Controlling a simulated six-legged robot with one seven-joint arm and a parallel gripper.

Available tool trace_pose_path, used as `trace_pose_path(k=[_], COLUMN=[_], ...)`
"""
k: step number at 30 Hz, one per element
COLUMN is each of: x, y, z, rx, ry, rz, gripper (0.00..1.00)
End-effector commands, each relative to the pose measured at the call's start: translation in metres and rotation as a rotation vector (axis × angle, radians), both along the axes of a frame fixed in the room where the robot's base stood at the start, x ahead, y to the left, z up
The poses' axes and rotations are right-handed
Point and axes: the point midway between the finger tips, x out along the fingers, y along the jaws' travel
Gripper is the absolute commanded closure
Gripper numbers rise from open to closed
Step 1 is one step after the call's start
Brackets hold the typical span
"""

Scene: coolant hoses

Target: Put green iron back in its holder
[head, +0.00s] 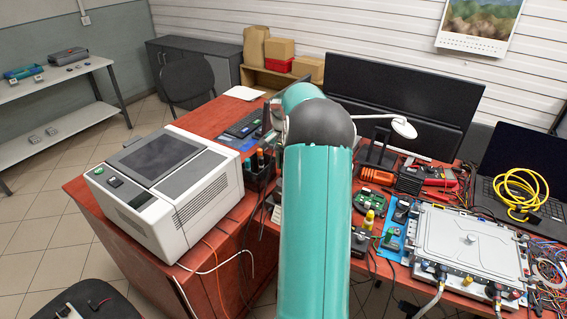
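My teal and black arm (318,210) reaches forward over the red-brown desk (215,118) and fills the middle of the head view. My gripper is hidden beyond the arm, so I cannot see its fingers or anything in them. I cannot make out the green iron or its holder for certain; the arm covers the middle of the desk. A black organizer (258,172) with orange-handled tools stands just left of the arm.
A white boxy machine (165,185) stands on the left desk part. Dark monitors (400,95) stand behind; cables hang in front.

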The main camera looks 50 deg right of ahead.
Motion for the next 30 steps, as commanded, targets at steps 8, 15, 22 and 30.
trace_pose_path(k=[8, 15, 22, 30], x=[0.000, 0.000, 0.000, 0.000], y=[0.000, 0.000, 0.000, 0.000], z=[-0.009, -0.018, -0.022, -0.022], rx=[0.001, 0.001, 0.000, 0.000], ry=[0.001, 0.000, 0.000, 0.000], rz=[0.000, 0.000, 0.000, 0.000], gripper=[1.00, 1.00, 1.00, 1.00])
